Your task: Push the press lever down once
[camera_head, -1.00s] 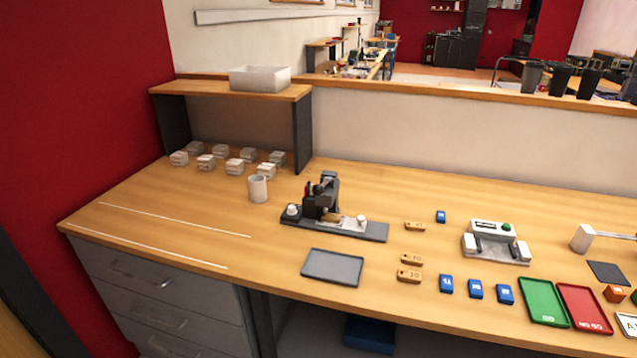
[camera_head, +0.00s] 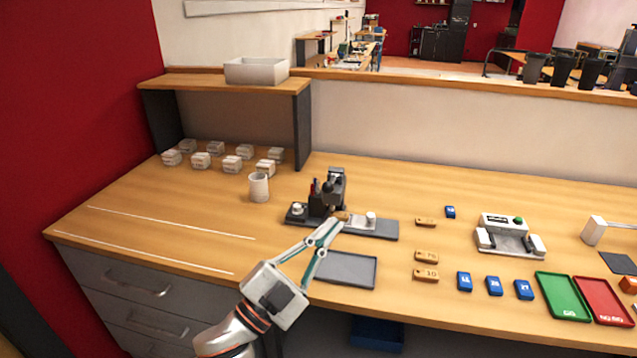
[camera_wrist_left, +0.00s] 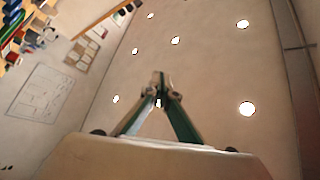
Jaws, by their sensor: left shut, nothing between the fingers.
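The press (camera_head: 333,188) is a small dark machine on a grey base plate (camera_head: 383,231) in the middle of the bench. A red and dark part, which may be its lever (camera_head: 314,188), stands at its left side. My left gripper (camera_head: 331,228) reaches in from the bottom, shut and empty. In the picture its fingertips overlap the front of the base plate; I cannot tell whether they touch it. In the left wrist view the shut fingers (camera_wrist_left: 159,82) point toward the ceiling and a wall. My right gripper is not in view.
A grey tray (camera_head: 347,269) lies in front of the press. A white cup (camera_head: 259,187) stands left of it. Wooden tags (camera_head: 426,275), blue tags (camera_head: 494,286), a grey fixture (camera_head: 508,238) and green (camera_head: 563,297) and red (camera_head: 604,301) trays lie to the right. The bench's left part is mostly clear.

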